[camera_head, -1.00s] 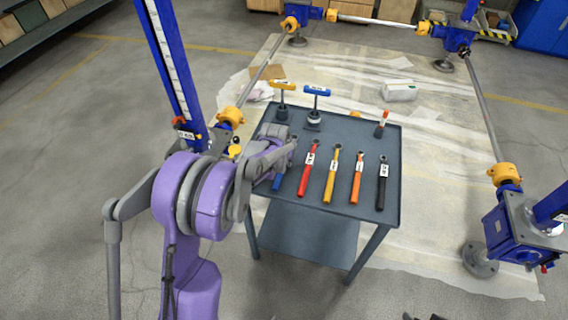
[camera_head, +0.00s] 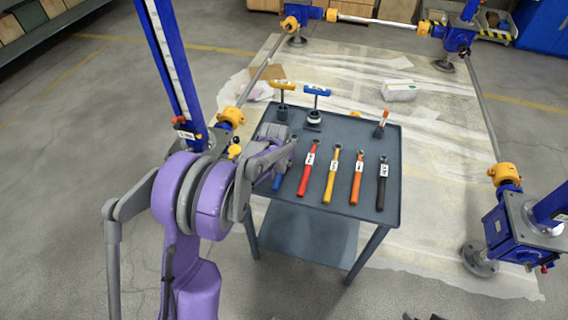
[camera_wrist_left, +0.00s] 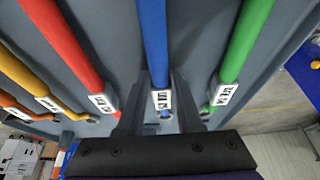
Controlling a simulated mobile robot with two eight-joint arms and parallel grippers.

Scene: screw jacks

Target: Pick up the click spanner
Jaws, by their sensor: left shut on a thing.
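Several click spanners lie side by side on the grey trolley's top. The blue spanner (camera_wrist_left: 155,40) runs between the two dark fingers of my left gripper (camera_wrist_left: 162,112) in the left wrist view, with its white label between them. The left gripper is shut on it. In the head view my left arm hides most of this gripper, and only part of the blue handle (camera_head: 278,182) shows. To its right lie a red spanner (camera_head: 308,170), a yellow one (camera_head: 331,178), an orange one (camera_head: 356,182) and a black one (camera_head: 381,187). A green spanner (camera_wrist_left: 245,45) shows in the wrist view.
The trolley (camera_head: 340,218) also carries yellow and blue T-handled tools (camera_head: 316,105) at the back and a small orange-topped tool (camera_head: 381,122). Blue screw jacks (camera_head: 515,235) and connecting bars surround it. A small dark shape at the bottom edge is unclear.

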